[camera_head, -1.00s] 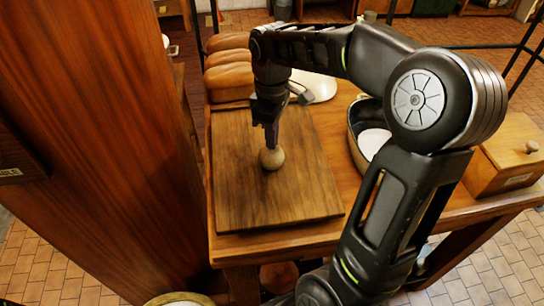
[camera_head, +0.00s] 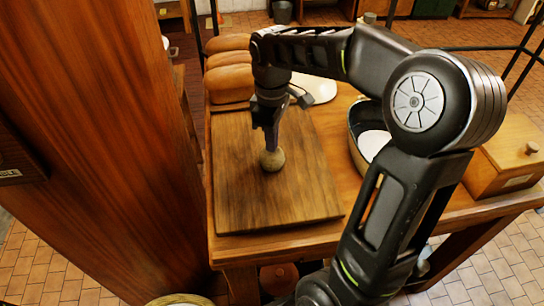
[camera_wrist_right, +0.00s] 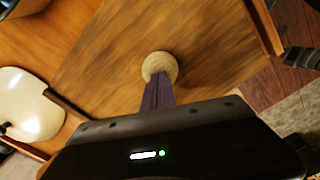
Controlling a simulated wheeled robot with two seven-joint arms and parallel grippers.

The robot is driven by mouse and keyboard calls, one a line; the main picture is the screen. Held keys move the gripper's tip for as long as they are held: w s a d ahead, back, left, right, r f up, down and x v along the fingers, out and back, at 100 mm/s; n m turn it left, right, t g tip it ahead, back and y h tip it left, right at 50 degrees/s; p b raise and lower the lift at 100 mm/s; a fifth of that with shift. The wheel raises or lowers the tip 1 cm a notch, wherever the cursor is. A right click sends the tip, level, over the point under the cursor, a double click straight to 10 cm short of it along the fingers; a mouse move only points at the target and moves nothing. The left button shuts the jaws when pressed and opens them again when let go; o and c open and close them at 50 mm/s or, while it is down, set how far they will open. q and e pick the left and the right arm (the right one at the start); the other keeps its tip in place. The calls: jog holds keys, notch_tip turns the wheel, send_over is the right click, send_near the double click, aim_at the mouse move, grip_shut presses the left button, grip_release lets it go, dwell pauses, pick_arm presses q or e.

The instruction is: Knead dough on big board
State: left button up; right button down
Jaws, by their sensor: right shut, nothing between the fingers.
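The fingertips hide part of the ball. My left gripper is not in view.
Several bread loaves (camera_head: 229,84) lie at the board's far edge. A white plate (camera_head: 318,88) is behind, partly hidden by my arm. A bowl (camera_head: 371,140) stands right of the board, and a wooden box (camera_head: 500,165) farther right. A tall wooden panel (camera_head: 100,130) rises at left.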

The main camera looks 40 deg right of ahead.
jog(key=shift+s+f, duration=0.1)
jog(key=shift+f, duration=0.05)
jog(key=shift+r+p, duration=0.7)
jog(key=shift+r, duration=0.15)
jog(key=shift+f, duration=0.2)
jog(key=shift+f+b, duration=0.5)
jog(key=shift+f, duration=0.2)
dwell(0.9)
jog(key=shift+r+p, duration=0.65)
jog(key=shift+r, duration=0.15)
